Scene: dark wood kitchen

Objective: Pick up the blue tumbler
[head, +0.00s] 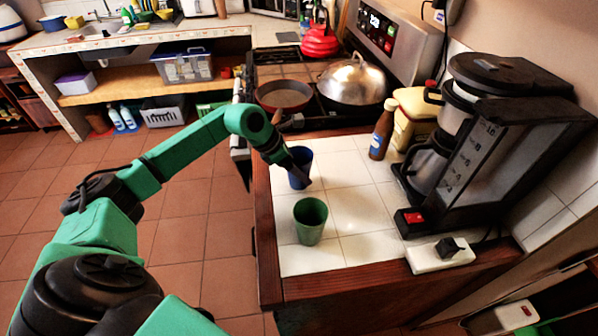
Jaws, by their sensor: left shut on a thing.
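The blue tumbler (301,159) stands upright on the white tiled counter, close to its left edge. My left gripper (298,174) reaches in from the left and is shut on the tumbler, covering part of its front and left side. Whether the tumbler's base touches the tiles is hard to tell. My right gripper does not show in the head view.
A green tumbler (310,222) stands just in front of the blue one. A brown bottle (383,131) and a coffee maker (480,150) stand to the right. Behind is a stove with a pan (284,95) and a lidded pot (352,80). A white power strip (440,256) lies at the front right.

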